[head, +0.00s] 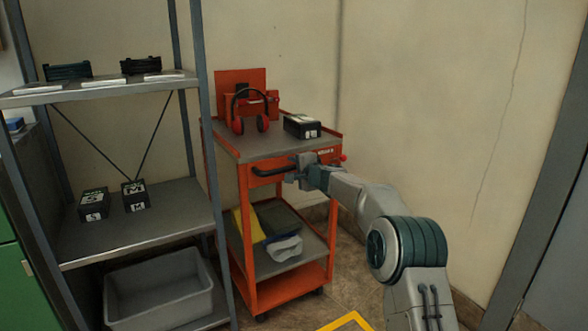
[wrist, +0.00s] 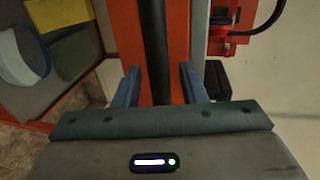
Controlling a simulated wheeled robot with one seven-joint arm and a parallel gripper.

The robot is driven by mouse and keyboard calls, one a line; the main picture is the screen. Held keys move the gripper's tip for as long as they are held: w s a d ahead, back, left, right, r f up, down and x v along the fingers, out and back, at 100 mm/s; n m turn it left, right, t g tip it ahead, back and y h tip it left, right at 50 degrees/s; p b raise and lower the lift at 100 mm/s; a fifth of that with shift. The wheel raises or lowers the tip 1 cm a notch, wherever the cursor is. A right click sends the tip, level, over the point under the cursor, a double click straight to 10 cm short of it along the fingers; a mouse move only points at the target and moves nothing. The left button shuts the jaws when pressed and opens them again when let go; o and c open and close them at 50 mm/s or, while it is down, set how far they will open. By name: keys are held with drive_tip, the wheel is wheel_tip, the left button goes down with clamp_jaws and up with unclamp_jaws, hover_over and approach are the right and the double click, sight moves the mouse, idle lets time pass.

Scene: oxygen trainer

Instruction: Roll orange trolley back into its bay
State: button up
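The orange trolley (head: 250,245) stands against the back wall, right of the grey shelf, with grey trays and a black handle (head: 270,170) along its front. My gripper (head: 303,172) is at the right part of this handle. In the wrist view my gripper (wrist: 160,84) has its two blue-grey fingers apart, one on each side of the black handle (wrist: 155,45). A gap shows between the right finger and the handle, so it is not clamped. A yellow floor marking (head: 345,322) shows at the bottom edge; most of it is out of view.
Red ear defenders (head: 250,112) and a black box (head: 301,126) sit on the trolley top. Folded cloths (head: 275,220) lie on its lower tray. The metal shelf (head: 140,225) stands close on the left, with a grey bin (head: 160,290) below. Floor right of the trolley looks clear.

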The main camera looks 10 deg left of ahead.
drive_tip(key=shift+s+a, duration=0.15)
drive_tip(key=shift+a, duration=0.05)
drive_tip(key=b+v, duration=0.4)
drive_tip(key=v, duration=0.9)
drive_tip(key=shift+s+d, duration=0.25)
drive_tip(key=shift+r, duration=0.2)
drive_tip(key=s+d+r+n+g+h+p, duration=0.1)
drive_tip(key=s+r+n+g+p, duration=0.25)
drive_tip(key=s+r+p, duration=0.45)
drive_tip(key=s+d+r+n+g+h+p, duration=0.15)
drive_tip(key=s+r+n+p, duration=0.35)
drive_tip(key=s+p, duration=0.55)
drive_tip(key=s+d+r+g+h+p, duration=0.1)
drive_tip(key=s+d+r+h+p, duration=0.1)
drive_tip(key=s+d+p, duration=0.4)
drive_tip(key=s+d+r+n+g+h+p, duration=0.1)
drive_tip(key=s+d+r+g+h+p, duration=0.1)
drive_tip(key=s+d+r+p, duration=0.3)
drive_tip(key=s+d+r+g+h+p, duration=0.1)
drive_tip(key=s+d+r+h+p, duration=0.2)
drive_tip(key=s, duration=1.2)
drive_tip(key=d+p, duration=0.3)
drive_tip(key=p, duration=0.3)
drive_tip(key=shift+s+d+r+n+g+p, duration=0.25)
drive_tip(key=shift+s+d+n+g+p, duration=0.05)
drive_tip(key=shift+s+d+n+p, duration=0.1)
